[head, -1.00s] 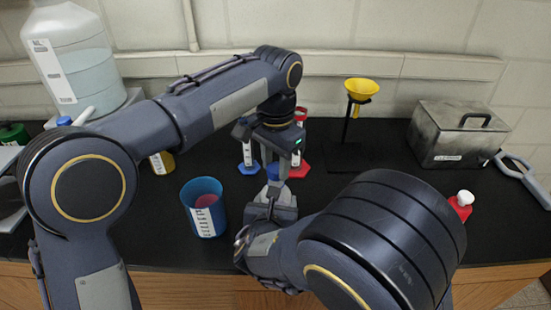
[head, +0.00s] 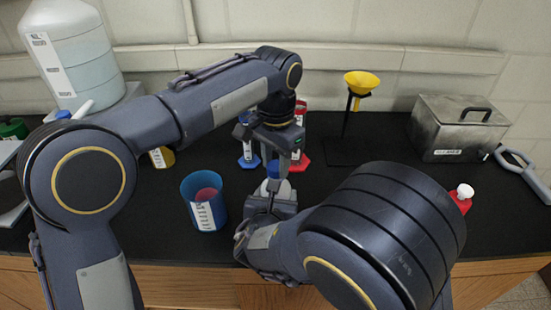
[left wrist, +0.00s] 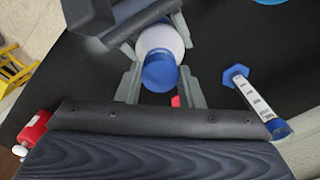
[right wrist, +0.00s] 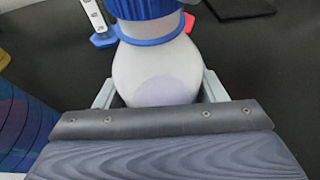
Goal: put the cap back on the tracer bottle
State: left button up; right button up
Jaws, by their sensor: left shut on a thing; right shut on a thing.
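The tracer bottle, a white rounded bottle (head: 272,188) with a blue neck ring, stands upright near the bench's front; its body fills the right wrist view (right wrist: 155,75). My right gripper (head: 270,203) is shut around its body. The blue ribbed cap (head: 273,170) is at the bottle's mouth, directly above the ring in the right wrist view (right wrist: 148,8). My left gripper (head: 274,163) comes from above and is shut on the cap, with a finger on either side in the left wrist view (left wrist: 160,75). I cannot tell whether the cap is fully seated.
A blue beaker (head: 204,203) stands left of the bottle. Blue-based and red-based cylinders (head: 300,160) stand close behind. A yellow funnel (head: 362,83) on a stand, a metal box (head: 458,130) and a red bottle (head: 462,197) are to the right. A large carboy (head: 75,55) is back left.

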pick_arm(q)
jog(key=shift+f, duration=0.3)
